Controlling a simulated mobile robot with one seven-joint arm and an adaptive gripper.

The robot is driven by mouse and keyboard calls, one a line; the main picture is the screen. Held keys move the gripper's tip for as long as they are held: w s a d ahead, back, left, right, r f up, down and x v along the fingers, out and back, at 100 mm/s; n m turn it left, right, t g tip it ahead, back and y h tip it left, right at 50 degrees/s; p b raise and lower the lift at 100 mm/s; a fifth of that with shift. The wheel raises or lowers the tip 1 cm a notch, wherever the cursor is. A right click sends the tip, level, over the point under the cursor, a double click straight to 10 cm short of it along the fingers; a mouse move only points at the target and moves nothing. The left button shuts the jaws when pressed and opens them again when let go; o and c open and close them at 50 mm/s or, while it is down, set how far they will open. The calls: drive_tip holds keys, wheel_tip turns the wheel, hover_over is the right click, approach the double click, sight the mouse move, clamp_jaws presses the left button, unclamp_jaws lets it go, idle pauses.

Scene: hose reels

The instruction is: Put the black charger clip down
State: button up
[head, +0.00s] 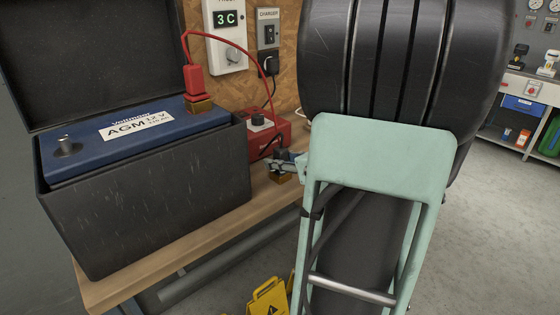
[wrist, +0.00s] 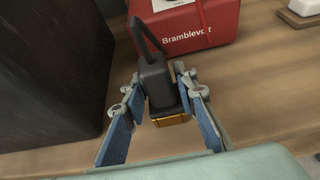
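The black charger clip (wrist: 154,84) stands upright between the two fingers of my gripper (wrist: 158,92) in the wrist view. Its brass-coloured foot (wrist: 172,120) is at the near end, and a black lead runs up from its top. The fingers flank the clip closely and appear to press on both sides. In the head view my gripper (head: 286,162) is low over the bench, and the clip's brass foot (head: 281,178) is at the wooden surface. Whether it bears on the wood is hard to tell. My pale green arm hides part of the bench.
The red charger (head: 266,138) stands just behind the clip. A black box (head: 150,195) with a blue battery (head: 85,146) is at left; a red clip (head: 195,82) sits on its terminal. Bare bench (head: 225,222) lies in front. A yellow sign (head: 268,297) stands below.

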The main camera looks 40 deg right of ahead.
drive_tip(key=shift+o, duration=0.8)
drive_tip(key=shift+r, duration=0.2)
drive_tip(key=p+v, duration=0.3)
drive_tip(key=v, duration=0.9)
